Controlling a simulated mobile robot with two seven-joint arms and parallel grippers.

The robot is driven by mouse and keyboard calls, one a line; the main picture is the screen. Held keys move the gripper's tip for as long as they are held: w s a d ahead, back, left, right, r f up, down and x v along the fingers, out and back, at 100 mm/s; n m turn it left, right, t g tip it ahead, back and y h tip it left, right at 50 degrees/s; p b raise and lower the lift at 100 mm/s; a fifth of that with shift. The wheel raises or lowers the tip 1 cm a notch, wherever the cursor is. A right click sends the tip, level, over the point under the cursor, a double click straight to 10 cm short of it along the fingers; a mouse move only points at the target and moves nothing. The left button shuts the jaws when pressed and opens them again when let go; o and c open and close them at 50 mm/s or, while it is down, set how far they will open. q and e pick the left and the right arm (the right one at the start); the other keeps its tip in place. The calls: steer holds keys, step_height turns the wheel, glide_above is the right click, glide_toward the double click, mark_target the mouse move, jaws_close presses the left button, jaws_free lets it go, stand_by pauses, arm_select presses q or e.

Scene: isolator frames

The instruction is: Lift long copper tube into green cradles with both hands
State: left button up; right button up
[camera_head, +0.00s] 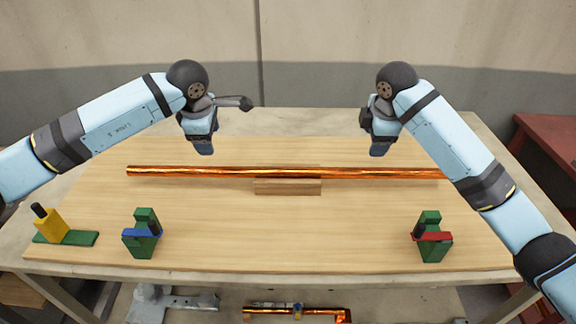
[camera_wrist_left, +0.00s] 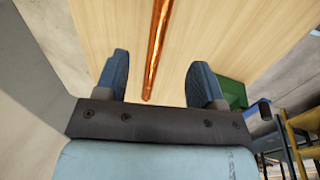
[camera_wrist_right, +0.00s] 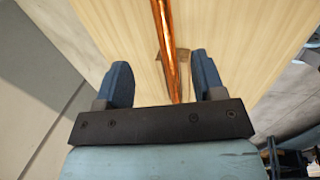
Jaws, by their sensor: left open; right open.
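The long copper tube (camera_head: 215,171) lies left to right across the wooden board, resting on a low wooden block (camera_head: 287,187). Two green cradles stand nearer the front: one with a blue arm (camera_head: 145,244) at left, one with a red arm (camera_head: 431,247) at right. My left gripper (camera_head: 206,152) is open above and behind the tube's left part; in the left wrist view the tube (camera_wrist_left: 157,50) shows between the fingers. My right gripper (camera_head: 378,152) is open above and behind its right part; in the right wrist view the tube (camera_wrist_right: 168,50) shows between the fingers. My right arm hides the tube's right end.
A yellow block with a black top on a green base (camera_head: 50,226) stands at the board's front left. The board (camera_head: 290,235) is clear between the cradles. Below the front edge lie another copper piece (camera_head: 297,311) and grey metal parts. A red table (camera_head: 553,140) stands at right.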

mark_target(219, 168)
arm_select(q)
steer(key=x, duration=1.4)
steer(key=shift+s, duration=0.15)
arm_select(e)
steer(key=x, duration=1.4)
steer(key=shift+s, duration=0.1)
arm_select(q)
jaws_close()
arm_select(e)
jaws_close()
arm_select(q)
steer(key=shift+r, duration=0.2)
arm_select(e)
steer(key=shift+r, duration=0.2)
